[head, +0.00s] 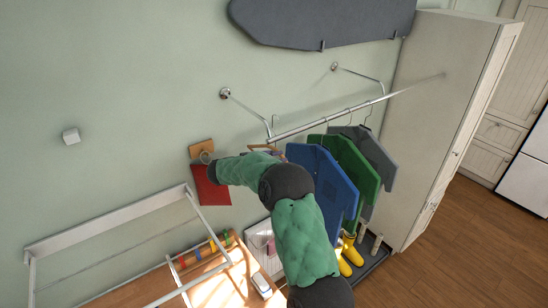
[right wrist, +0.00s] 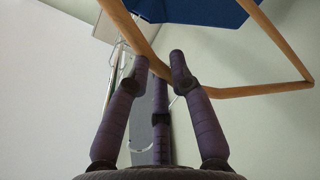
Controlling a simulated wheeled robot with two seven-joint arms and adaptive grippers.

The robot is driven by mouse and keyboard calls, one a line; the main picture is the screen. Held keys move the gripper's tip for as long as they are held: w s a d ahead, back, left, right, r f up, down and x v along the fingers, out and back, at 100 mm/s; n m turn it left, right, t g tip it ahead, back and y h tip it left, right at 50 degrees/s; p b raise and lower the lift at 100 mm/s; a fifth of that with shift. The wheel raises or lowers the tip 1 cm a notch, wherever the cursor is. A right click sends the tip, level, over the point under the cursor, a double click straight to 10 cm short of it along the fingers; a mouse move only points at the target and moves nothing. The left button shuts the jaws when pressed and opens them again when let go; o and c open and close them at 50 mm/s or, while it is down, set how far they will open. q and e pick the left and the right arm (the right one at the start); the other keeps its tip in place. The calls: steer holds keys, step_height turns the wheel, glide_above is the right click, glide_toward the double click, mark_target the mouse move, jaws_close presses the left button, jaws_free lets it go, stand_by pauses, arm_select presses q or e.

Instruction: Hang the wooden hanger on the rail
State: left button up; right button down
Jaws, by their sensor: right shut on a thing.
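The wooden hanger (right wrist: 240,91) is a light brown frame that crosses the right wrist view. My right gripper (right wrist: 162,60) is shut on one of its bars. In the head view a small part of the hanger (head: 263,147) shows below the rail's left end, mostly hidden by my right arm. A thin pale hook (head: 275,121) shows by that end; I cannot tell whether it rests on the rail. The metal rail (head: 320,124) is fixed to the wall by two brackets. My left gripper is not in view.
Blue (head: 323,180), green (head: 355,165) and grey (head: 372,150) garments hang along the rail, right of my gripper. A tall cabinet (head: 420,120) stands at the rail's right end. Yellow boots (head: 349,250) stand below. A red item (head: 211,185) hangs on the wall at left.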

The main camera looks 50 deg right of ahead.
steer(key=s+a+f, duration=0.2)
steer(key=s, duration=0.3)
steer(key=shift+s+f, duration=0.35)
steer(key=shift+f, duration=0.05)
stand_by(0.5)
stand_by(0.4)
steer(key=c, duration=1)
jaws_free()
steer(key=v, duration=1.2)
steer(key=shift+s+f, duration=0.1)
